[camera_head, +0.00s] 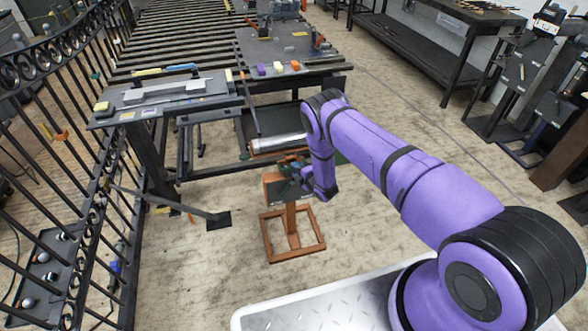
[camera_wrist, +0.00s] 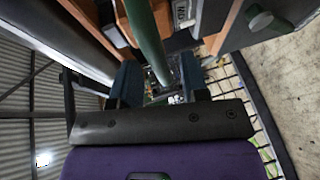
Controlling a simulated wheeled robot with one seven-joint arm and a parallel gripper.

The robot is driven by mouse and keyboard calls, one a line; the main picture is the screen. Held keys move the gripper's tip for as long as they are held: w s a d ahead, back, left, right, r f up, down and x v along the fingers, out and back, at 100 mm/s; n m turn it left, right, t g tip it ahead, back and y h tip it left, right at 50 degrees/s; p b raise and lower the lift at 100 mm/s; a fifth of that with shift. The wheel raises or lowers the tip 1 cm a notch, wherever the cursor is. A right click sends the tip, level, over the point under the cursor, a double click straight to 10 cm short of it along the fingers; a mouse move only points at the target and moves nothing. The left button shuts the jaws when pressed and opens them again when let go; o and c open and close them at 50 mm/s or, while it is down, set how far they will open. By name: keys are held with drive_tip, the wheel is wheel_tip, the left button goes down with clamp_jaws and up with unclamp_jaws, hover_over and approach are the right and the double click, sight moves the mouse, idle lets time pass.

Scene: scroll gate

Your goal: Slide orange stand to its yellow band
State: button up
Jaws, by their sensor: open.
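The orange stand (camera_head: 292,228) is upright on the floor, with a square open base, a post and a box-like head (camera_head: 275,187). My gripper (camera_head: 290,178) is at the head, which it and my arm partly hide. In the wrist view my gripper (camera_wrist: 160,78) has its two dark fingers apart. A green bar (camera_wrist: 146,38) runs between them in that view; I cannot tell whether either finger touches it. Orange parts (camera_wrist: 228,28) show beyond the fingers. I cannot make out a yellow band on the stand.
A workbench (camera_head: 215,102) with coloured blocks stands behind the stand. A black iron fence (camera_head: 65,120) runs along the left. A metal cylinder (camera_head: 278,143) lies under the bench.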

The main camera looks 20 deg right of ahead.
drive_tip(key=shift+x, duration=0.95)
clamp_jaws()
wheel_tip(320, 180, up, 10)
drive_tip(key=shift+r, duration=0.1)
unclamp_jaws()
